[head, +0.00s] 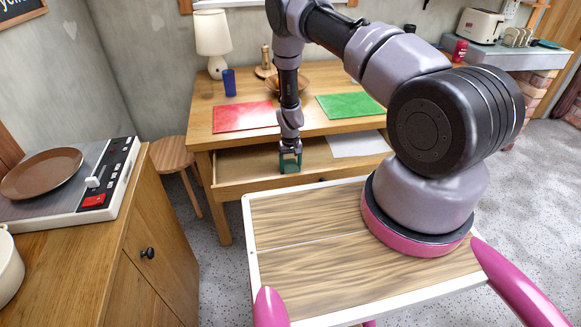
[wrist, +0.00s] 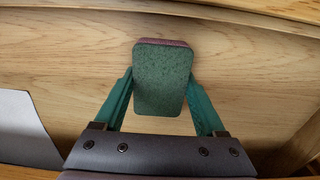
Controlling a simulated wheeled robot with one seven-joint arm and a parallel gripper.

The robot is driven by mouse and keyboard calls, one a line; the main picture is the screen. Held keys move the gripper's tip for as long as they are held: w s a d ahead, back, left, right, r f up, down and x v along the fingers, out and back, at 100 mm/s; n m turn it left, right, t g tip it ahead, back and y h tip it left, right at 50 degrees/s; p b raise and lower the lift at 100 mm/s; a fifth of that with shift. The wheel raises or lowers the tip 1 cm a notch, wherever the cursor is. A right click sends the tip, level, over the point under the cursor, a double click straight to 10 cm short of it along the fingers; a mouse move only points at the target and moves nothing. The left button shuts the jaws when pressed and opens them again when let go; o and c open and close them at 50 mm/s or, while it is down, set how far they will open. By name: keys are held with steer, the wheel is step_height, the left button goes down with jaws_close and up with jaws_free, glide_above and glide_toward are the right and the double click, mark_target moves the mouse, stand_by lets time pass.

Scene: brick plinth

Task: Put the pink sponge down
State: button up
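The pink sponge (wrist: 163,43) shows in the wrist view as a green scouring face with a strip of pink along its far edge. My gripper (wrist: 162,75) has its teal fingers against the left and right sides of the sponge, shut on it. In the head view my gripper (head: 290,160) points down into the open drawer (head: 235,166) of the wooden table. The sponge is hard to make out there. Bare wooden drawer floor lies behind the sponge in the wrist view; I cannot tell whether the sponge touches it.
A white sheet (head: 357,144) lies in the drawer's right part. On the tabletop are a red mat (head: 243,116), a green mat (head: 349,106), a blue cup (head: 229,82), a lamp (head: 213,40) and a bowl (head: 274,84). A stool (head: 171,155) stands left.

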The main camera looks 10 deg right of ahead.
mark_target(290, 166)
steer(key=o, duration=0.4)
step_height(290, 166, up, 12)
steer(key=shift+r, duration=0.25)
